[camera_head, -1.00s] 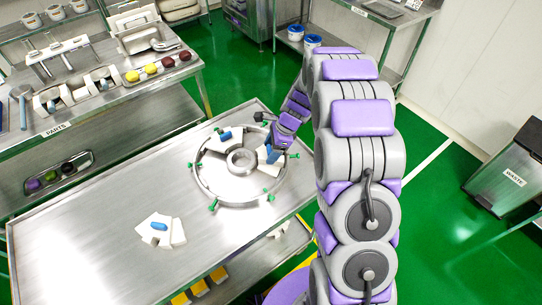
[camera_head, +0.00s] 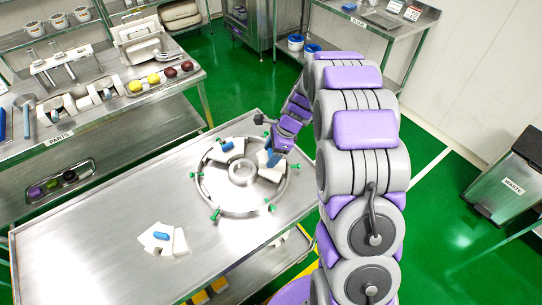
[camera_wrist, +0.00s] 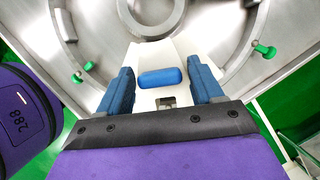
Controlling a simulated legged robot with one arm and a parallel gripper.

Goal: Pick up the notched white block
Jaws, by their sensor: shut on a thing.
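A notched white block (camera_head: 270,174) with a blue grip on top sits at the right side of the round metal ring fixture (camera_head: 222,208). My gripper (camera_head: 272,157) is at this block. In the wrist view, its blue fingers stand on both sides of the white block (camera_wrist: 150,52) and its blue grip (camera_wrist: 160,78), and the gripper (camera_wrist: 163,74) is shut on it. Whether the block is clear of the surface below cannot be told. A second white block (camera_head: 236,147) with a blue grip lies at the ring's upper left.
The ring stands on a steel table (camera_head: 110,235) with green knobs (camera_head: 214,214) around its rim. The table's left part is mostly bare. A parts bench (camera_head: 110,118) is at the back left. A waste bin (camera_head: 505,180) stands at the right.

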